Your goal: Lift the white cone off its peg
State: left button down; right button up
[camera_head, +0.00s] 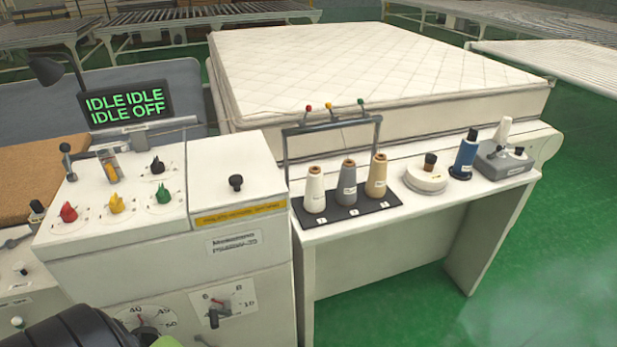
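The white cone (315,190) stands upright on a black base plate (345,211), leftmost in a row of three thread cones. A grey cone (348,186) and a tan cone (376,176) stand beside it, apart from it. The peg under the white cone is hidden inside it; a small tip shows at its top. No gripper fingers show in the head view. A dark rounded part, probably of my own arm, shows at the bottom left, well away from the cones.
A thin metal frame (285,150) rises behind the cones. A round white device (426,178), a blue spool (465,156) and a grey unit (503,160) stand to the right. A control cabinet (150,215) with knobs stands left. A mattress (360,70) lies behind.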

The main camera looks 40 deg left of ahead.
aim_at(314, 197)
jog(key=u, duration=1.05)
